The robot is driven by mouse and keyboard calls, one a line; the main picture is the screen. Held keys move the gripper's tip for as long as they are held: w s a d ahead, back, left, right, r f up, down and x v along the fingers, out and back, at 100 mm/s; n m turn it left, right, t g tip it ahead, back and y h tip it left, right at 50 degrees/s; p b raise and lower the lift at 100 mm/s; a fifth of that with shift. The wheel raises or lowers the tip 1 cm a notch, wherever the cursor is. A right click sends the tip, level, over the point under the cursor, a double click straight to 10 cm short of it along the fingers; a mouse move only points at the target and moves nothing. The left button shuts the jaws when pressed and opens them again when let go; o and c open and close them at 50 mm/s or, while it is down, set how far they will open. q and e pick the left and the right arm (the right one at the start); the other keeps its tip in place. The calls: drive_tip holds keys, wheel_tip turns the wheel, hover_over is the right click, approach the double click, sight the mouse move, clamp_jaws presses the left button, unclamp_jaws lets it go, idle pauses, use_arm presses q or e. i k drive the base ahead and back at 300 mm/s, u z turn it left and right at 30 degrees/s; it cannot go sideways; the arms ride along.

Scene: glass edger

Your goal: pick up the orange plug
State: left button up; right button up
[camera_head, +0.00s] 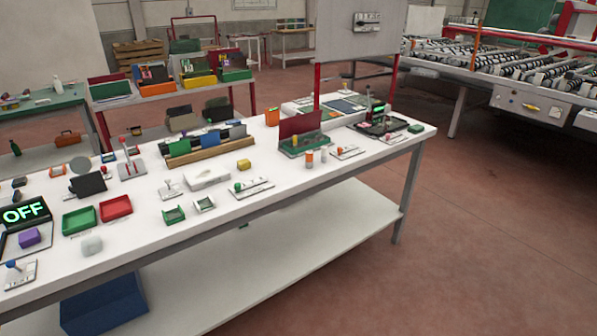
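No thing in view is clearly the orange plug at this size. Small orange things lie on the white table (330,172): a squat orange cylinder (272,117) near its far edge, two small orange-and-pale cylinders, one at left (309,158) and one at right (323,155), in front of a green tray with a dark red panel, and a small orange piece (57,170) at the far left. I cannot tell which of them, if any, is the plug. Neither of my grippers shows in this view.
The table also holds a green tray (79,220), a red tray (116,208), a black OFF display (25,213), a yellow block (243,165) and several small lever panels. A blue box (104,303) stands below. Open red floor (480,240) lies to the right.

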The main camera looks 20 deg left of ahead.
sight(308, 154)
drive_tip(key=z, duration=0.65)
drive_tip(key=i, duration=0.65)
drive_tip(key=z, duration=0.6)
drive_tip(key=i, duration=1)
drive_tip(key=u, duration=1.1)
drive_tip(key=i, duration=0.65)
drive_tip(key=u, duration=0.75)
